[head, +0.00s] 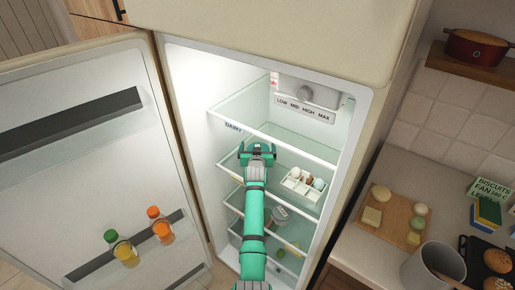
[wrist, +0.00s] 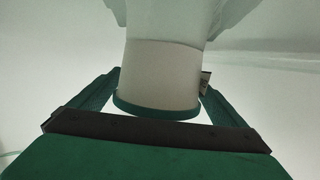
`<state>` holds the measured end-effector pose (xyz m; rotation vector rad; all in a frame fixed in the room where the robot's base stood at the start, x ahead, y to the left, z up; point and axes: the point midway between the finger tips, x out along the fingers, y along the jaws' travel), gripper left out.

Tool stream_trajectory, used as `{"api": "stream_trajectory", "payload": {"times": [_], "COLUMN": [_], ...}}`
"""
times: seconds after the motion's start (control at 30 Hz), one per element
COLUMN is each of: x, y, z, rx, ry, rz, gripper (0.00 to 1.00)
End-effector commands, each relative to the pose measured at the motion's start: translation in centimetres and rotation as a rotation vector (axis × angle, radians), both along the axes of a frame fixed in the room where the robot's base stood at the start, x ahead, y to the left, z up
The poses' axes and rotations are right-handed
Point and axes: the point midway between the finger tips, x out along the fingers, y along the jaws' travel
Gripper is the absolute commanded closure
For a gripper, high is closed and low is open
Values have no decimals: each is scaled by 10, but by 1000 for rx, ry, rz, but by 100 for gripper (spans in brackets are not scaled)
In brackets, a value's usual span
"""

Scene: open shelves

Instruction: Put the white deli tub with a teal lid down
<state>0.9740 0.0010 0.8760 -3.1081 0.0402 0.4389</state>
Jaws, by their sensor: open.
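The white deli tub (wrist: 160,75) stands out in the wrist view as a pale cylinder, with its teal lid (wrist: 155,110) showing as a band at the near end. It sits between the two fingers of my gripper (wrist: 158,92), which are open on either side with narrow gaps. In the head view my gripper (head: 258,150) reaches into the open fridge, around the height of the shelf marked DAIRY. I cannot make out the tub there; the gripper seems to hide it. What the tub rests on is not clear.
An egg holder (head: 303,186) with eggs is right of my arm. A lidded container (head: 280,214) stands lower, close to the arm. The fridge door (head: 95,150) is open at left, with two bottles in its rack. The fridge's right wall (head: 345,150) bounds the space.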

Motion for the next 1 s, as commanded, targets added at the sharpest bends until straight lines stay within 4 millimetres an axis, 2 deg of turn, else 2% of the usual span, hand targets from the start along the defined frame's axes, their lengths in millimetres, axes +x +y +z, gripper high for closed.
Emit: {"api": "stream_trajectory", "payload": {"times": [0.03, 0.17, 0.27, 0.8, 1.0], "x": [-5, -5, -15, -89, -110], "y": [12, 11, 7, 4, 5], "z": [-19, -8, -6, 25, 32], "rx": [11, 10, 7, 3, 3], "ry": [29, 28, 27, 18, 17], "rz": [13, 12, 8, 4, 4], "gripper": [4, 4, 4, 4, 4]}}
